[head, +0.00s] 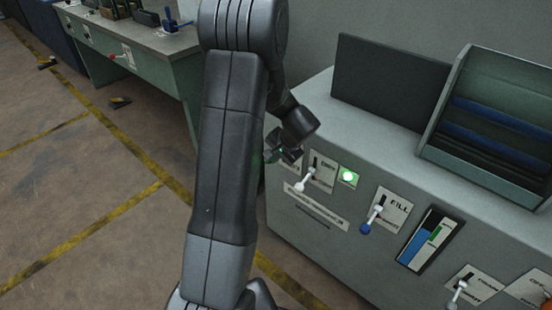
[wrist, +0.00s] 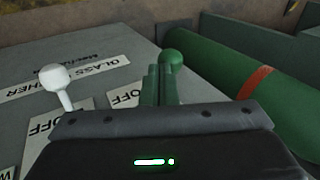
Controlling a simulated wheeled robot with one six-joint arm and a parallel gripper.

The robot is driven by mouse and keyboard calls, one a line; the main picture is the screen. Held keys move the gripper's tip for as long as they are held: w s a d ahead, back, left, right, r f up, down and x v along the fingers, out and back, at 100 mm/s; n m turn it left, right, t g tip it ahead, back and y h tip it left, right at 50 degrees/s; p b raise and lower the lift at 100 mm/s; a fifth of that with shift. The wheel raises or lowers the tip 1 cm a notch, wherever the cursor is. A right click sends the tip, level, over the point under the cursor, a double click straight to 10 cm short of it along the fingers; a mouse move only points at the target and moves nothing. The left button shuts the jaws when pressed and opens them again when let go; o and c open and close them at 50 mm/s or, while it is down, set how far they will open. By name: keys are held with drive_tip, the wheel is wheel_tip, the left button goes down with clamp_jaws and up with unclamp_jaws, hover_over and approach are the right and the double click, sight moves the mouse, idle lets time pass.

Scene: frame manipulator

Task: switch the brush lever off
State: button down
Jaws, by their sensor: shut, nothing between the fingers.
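In the wrist view a lever with a round green knob (wrist: 173,59) stands just beyond my gripper (wrist: 158,72). The fingers are shut with nothing between them and hide the lever's lower part; I cannot tell whether they touch it. Part of an OFF label (wrist: 125,97) shows left of the fingers. No brush label is readable, so I cannot confirm that this is the brush lever. In the head view my gripper (head: 284,154) is at the left end of the grey console (head: 330,115); the green knob cannot be made out there.
A white-knobbed lever (wrist: 56,80) stands left of my fingers, beside a label reading GLASS (wrist: 100,70). A green roller with a red band (wrist: 250,85) lies to the right. In the head view, the blue-knobbed FILL lever (head: 367,226) and a lit green lamp (head: 348,177) are on the console front.

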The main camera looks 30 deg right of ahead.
drive_tip(key=f+h+b, duration=0.1)
drive_tip(key=b, duration=0.2)
drive_tip(key=a+f+t+h+b, duration=0.1)
drive_tip(key=b, duration=0.3)
drive_tip(key=f+n+h+b, duration=0.1)
drive_tip(key=b, duration=0.2)
drive_tip(key=shift+s+a+t+h+b, duration=0.2)
drive_tip(key=shift+s+t+h+b, duration=0.1)
drive_tip(key=shift+t+b, duration=0.1)
drive_tip(key=shift+r+p, duration=0.65)
drive_tip(key=shift+r, duration=0.1)
